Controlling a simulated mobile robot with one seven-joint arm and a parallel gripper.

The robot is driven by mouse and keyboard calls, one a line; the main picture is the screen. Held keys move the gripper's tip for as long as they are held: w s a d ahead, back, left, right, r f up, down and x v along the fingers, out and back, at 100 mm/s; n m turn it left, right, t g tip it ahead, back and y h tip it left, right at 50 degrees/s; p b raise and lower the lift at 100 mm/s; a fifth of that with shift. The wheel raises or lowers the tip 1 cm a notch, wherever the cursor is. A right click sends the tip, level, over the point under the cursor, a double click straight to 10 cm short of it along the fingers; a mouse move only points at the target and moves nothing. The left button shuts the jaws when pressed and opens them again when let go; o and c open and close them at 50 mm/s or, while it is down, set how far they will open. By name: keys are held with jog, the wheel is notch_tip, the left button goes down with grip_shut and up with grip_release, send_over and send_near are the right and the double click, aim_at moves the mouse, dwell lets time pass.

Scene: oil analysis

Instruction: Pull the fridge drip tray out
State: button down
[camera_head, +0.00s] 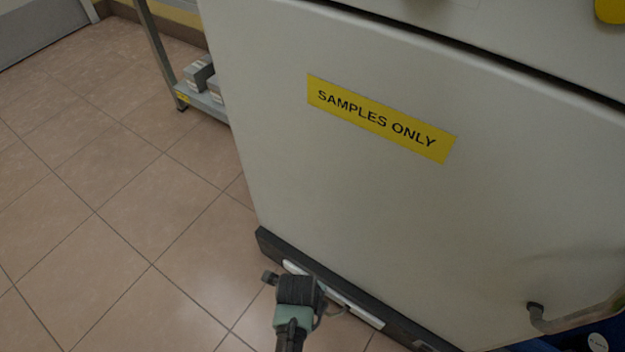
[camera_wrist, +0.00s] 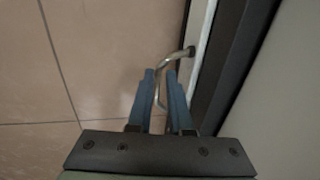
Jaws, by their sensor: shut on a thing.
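The fridge (camera_head: 400,200) is a pale cabinet with a yellow "SAMPLES ONLY" label. The drip tray (camera_head: 364,314) shows as a white front strip in the dark base at the fridge's foot. It also shows in the wrist view (camera_wrist: 201,32) as a white strip beside the dark base. A thin bent metal handle (camera_wrist: 164,74) stands out from the tray front. My gripper (camera_wrist: 160,74) is shut on this handle, its two blue fingers on either side of it. In the head view my gripper (camera_head: 322,312) is low in front of the tray and hides part of it.
The tiled floor (camera_head: 110,220) is clear to the left and in front of the tray. A metal shelf (camera_head: 205,103) with grey boxes stands behind at the upper left.

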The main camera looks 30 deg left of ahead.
jog(key=shift+s+a+f, duration=0.15)
jog(key=shift+s, duration=0.1)
jog(key=s+p, duration=0.9)
jog(key=s, duration=1.2)
jog(key=shift+a, duration=0.35)
jog(key=c, duration=0.9)
grip_release()
jog(key=shift+w, duration=0.1)
jog(key=shift+c, duration=0.2)
jog(key=shift+w, duration=0.1)
jog(key=shift+p, duration=0.35)
